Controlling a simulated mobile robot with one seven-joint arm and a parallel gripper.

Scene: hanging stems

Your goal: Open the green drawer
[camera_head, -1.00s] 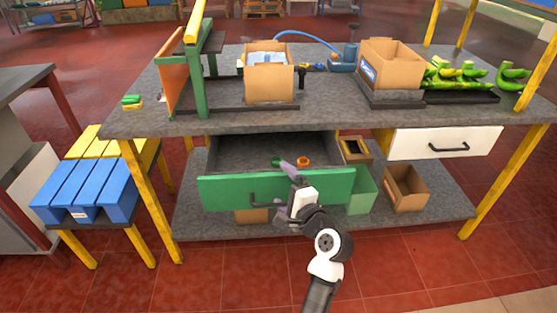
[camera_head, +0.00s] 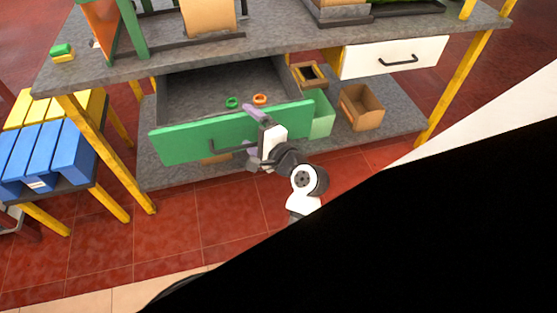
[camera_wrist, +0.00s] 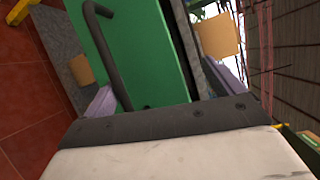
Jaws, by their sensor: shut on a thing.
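The green drawer (camera_head: 190,138) under the grey workbench is pulled out, and its grey inside shows. Its dark bar handle (camera_head: 228,146) is on the front panel and also shows in the wrist view (camera_wrist: 112,50). My gripper (camera_head: 250,138) is at the right part of the drawer front. In the wrist view my gripper (camera_wrist: 165,95) straddles the green front. One purple finger is on the handle side, the other on the inner side. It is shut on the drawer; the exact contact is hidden. A green ring (camera_head: 232,102) and an orange ring (camera_head: 260,99) lie inside.
A white drawer (camera_head: 375,60) to the right is shut. Small cardboard boxes (camera_head: 362,107) and a green bin (camera_head: 320,115) stand on the lower shelf. Blue boxes (camera_head: 40,155) are at the left. A large black shape covers the lower right. Red floor in front is clear.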

